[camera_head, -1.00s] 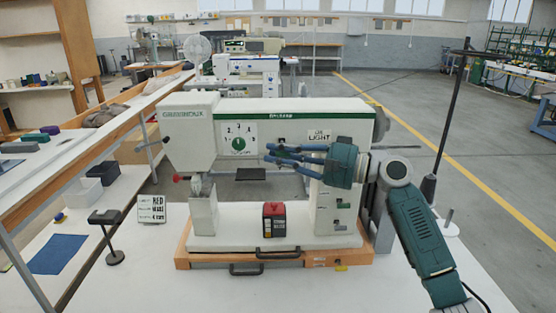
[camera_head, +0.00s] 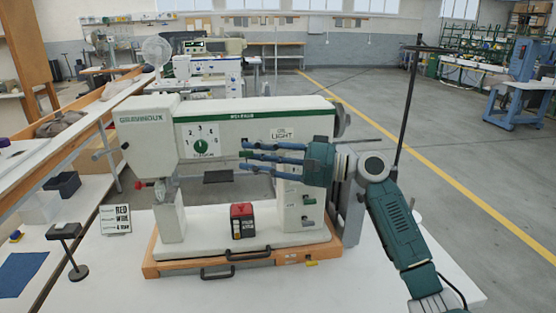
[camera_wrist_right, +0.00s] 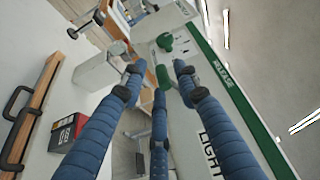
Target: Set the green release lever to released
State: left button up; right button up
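A small green part (camera_wrist_right: 163,77), possibly the release lever, shows between the fingertips; contact cannot be told. The dial (camera_wrist_right: 165,42) shows beyond it. The lever's setting is not clear. My left gripper is out of view.
A red-and-black box (camera_head: 242,221) sits on the press base above a wooden board (camera_head: 160,268) with black handles. A lettered card (camera_head: 115,220) and a black stand (camera_head: 68,240) are at the left. A dark pole (camera_head: 408,110) rises behind my right arm.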

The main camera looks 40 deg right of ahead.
jog(key=v, duration=0.8)
jog(key=shift+s+d, duration=0.15)
jog(key=shift+s, duration=0.15)
